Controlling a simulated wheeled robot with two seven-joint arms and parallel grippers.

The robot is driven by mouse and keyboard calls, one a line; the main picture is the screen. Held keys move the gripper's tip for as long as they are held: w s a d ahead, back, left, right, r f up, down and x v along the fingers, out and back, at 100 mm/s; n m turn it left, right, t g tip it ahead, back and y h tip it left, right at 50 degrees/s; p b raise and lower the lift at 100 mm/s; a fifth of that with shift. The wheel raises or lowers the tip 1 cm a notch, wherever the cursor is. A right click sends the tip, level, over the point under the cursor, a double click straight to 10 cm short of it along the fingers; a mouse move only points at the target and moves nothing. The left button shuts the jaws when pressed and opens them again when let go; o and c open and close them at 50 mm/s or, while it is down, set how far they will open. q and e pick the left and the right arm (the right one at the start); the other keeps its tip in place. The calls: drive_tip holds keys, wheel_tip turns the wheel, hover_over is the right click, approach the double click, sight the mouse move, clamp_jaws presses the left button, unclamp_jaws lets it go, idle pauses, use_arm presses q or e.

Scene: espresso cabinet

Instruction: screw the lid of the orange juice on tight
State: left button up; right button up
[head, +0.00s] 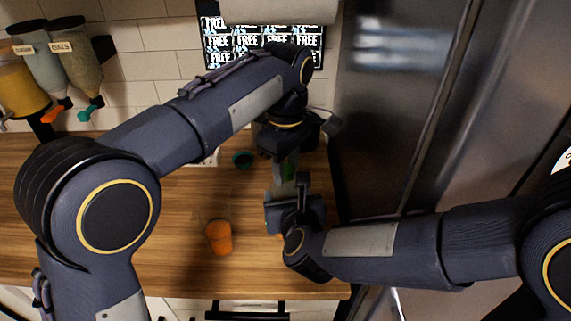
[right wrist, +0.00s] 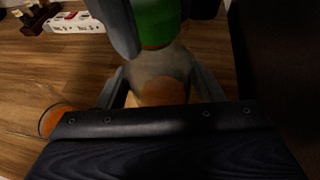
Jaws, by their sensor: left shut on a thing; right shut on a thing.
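The orange juice bottle (right wrist: 165,62) is clear and looks upright, with orange showing low in it. Its green lid (right wrist: 155,22) sits at the top of the bottle; I cannot tell how tight it is. My left gripper (right wrist: 160,30) is shut on the lid from above, a dark finger on each side. My right gripper (right wrist: 162,90) is shut on the bottle body below it. In the head view my arms and grippers hide most of the bottle.
A glass with orange liquid (head: 219,238) stands on the wooden counter (head: 150,235) left of my right gripper. A steel fridge (head: 400,100) is close on the right. The left counter is clear.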

use_arm(q)
drive_tip(key=shift+a+f, duration=0.1)
drive_tip(key=shift+f, duration=0.5)
use_arm(e)
drive_tip(key=shift+s, duration=0.1)
use_arm(q)
drive_tip(key=o, duration=0.6)
drive_tip(key=shift+o, duration=1.1)
drive_tip(key=shift+w+a, duration=0.1)
use_arm(e)
clamp_jaws()
use_arm(q)
drive_tip(key=shift+o, duration=0.2)
drive_tip(key=a+r+n, duration=0.1)
drive_tip(key=n, duration=0.1)
drive_tip(key=w+a+r+n, duration=0.1)
drive_tip(key=r+n, duration=0.1)
drive_tip(key=shift+w+y, duration=0.2)
drive_tip(key=shift+y, duration=0.1)
drive_tip(key=r+n, duration=0.1)
drive_tip(key=r, duration=0.1)
drive_tip(key=s+d+r+n, duration=0.1)
drive_tip(key=r, duration=0.1)
drive_tip(key=s+d+r+n, duration=0.1)
drive_tip(key=shift+d+r, duration=0.15)
drive_tip(key=shift+r, duration=0.25)
